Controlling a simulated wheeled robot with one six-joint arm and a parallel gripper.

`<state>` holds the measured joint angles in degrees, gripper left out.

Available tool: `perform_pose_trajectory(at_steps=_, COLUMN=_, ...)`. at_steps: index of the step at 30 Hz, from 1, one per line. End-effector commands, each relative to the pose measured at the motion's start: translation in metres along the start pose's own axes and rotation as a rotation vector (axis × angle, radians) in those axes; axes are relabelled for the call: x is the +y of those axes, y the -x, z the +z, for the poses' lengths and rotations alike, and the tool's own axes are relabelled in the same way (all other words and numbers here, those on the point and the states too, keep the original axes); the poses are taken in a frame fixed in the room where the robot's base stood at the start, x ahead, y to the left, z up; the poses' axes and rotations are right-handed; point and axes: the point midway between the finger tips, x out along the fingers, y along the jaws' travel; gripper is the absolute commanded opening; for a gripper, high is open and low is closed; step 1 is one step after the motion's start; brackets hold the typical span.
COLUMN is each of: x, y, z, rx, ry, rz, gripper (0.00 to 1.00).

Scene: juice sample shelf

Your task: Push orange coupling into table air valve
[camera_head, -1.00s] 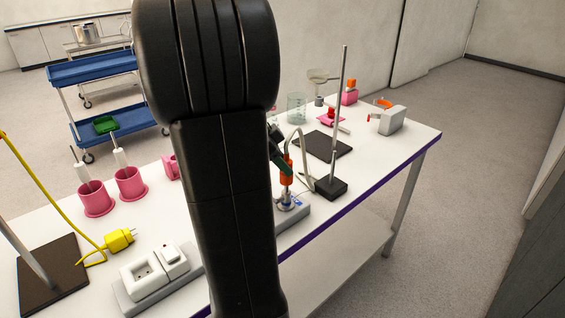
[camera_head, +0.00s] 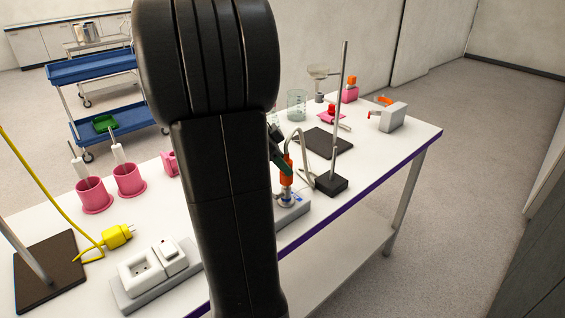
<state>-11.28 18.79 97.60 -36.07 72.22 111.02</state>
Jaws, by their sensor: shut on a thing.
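The orange coupling (camera_head: 286,171) is upright in the head view, just right of my dark arm, with a pale hose curving up from it to the right. My gripper (camera_head: 280,158) is shut on the coupling, and only part of its dark green and black fingers shows. The metal table air valve (camera_head: 286,199) stands directly under the coupling on a grey base (camera_head: 293,211) at the table's front edge. The coupling's lower end meets or nearly meets the valve top; I cannot tell whether it is seated. My arm hides the left side of both.
A white socket box (camera_head: 150,268), yellow plug (camera_head: 117,236) and pink holders (camera_head: 129,181) are left of my arm.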

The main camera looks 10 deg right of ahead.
Motion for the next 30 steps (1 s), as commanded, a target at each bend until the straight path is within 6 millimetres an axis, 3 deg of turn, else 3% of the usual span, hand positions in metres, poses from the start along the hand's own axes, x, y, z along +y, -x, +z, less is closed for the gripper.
perform_pose_trajectory(at_steps=30, x=0.0002, y=-0.0087, z=0.0059, rx=0.000, ry=0.000, rz=0.000, gripper=0.00)
